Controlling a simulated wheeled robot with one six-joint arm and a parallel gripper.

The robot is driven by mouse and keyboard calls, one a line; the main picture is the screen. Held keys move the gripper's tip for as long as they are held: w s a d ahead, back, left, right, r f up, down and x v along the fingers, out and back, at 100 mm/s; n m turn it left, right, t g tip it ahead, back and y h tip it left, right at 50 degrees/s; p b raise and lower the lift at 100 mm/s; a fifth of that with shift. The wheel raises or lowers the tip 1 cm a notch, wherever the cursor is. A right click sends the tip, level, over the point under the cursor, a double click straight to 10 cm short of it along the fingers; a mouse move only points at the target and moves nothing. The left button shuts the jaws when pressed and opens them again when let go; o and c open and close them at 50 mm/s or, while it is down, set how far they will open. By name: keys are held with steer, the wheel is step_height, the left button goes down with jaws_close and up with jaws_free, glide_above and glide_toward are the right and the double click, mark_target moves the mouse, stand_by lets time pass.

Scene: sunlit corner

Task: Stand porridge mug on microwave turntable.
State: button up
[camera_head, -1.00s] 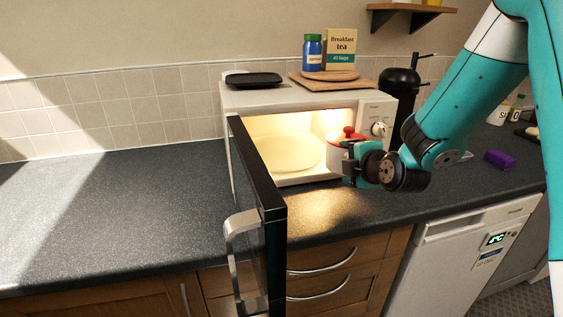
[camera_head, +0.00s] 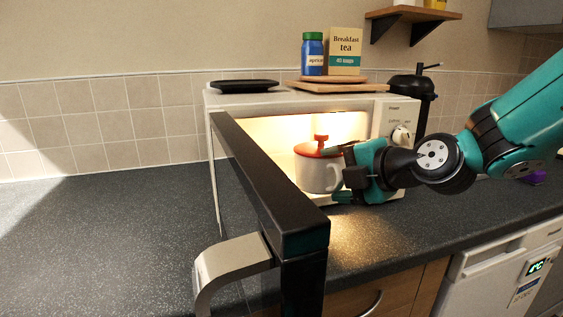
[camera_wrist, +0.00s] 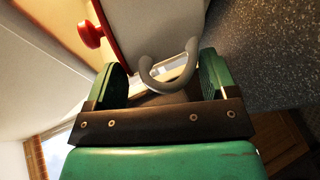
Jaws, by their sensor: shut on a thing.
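The porridge mug (camera_head: 314,174) is pale with a red lid and knob, and stands upright at the microwave's lit opening. I cannot tell how far inside it is. My gripper (camera_head: 346,178) is to its right, shut on the mug's handle. In the wrist view the grey handle (camera_wrist: 168,80) lies between the green fingers (camera_wrist: 165,85), with the mug body and red lid beyond. The microwave (camera_head: 368,112) is white, with its door (camera_head: 262,172) swung open toward me. The turntable is hidden behind the door and mug.
The open door's edge and handle (camera_head: 232,262) jut toward me on the left of the opening. A black dish (camera_head: 245,86), blue jar (camera_head: 312,52) and tea box (camera_head: 344,52) sit on top. The left worktop is clear.

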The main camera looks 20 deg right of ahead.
mark_target(328, 159)
steer(key=w+p, duration=0.1)
steer(key=p, duration=0.1)
steer(key=w+a+p, duration=0.1)
steer(key=p, duration=0.1)
steer(key=w+a+r+p, duration=0.1)
steer(key=p, duration=0.1)
steer(key=shift+w, duration=0.4)
steer(key=w+a+p, duration=0.1)
steer(key=w, duration=0.2)
steer(key=w+a+p, duration=0.1)
steer(key=w, duration=0.2)
steer(key=w+a+p, duration=0.2)
steer(key=w, duration=0.2)
steer(key=shift+a+f, duration=0.1)
steer(key=shift+f, duration=0.25)
steer(key=shift+w, duration=0.25)
steer(key=shift+f+p, duration=0.5)
steer(key=shift+f, duration=1.3)
steer(key=o, duration=1.1)
steer(key=shift+f, duration=0.15)
steer(key=shift+c, duration=0.2)
steer(key=shift+s, duration=0.15)
steer(key=b+v, duration=0.4)
steer(key=v, duration=0.8)
steer(key=shift+a, duration=0.1)
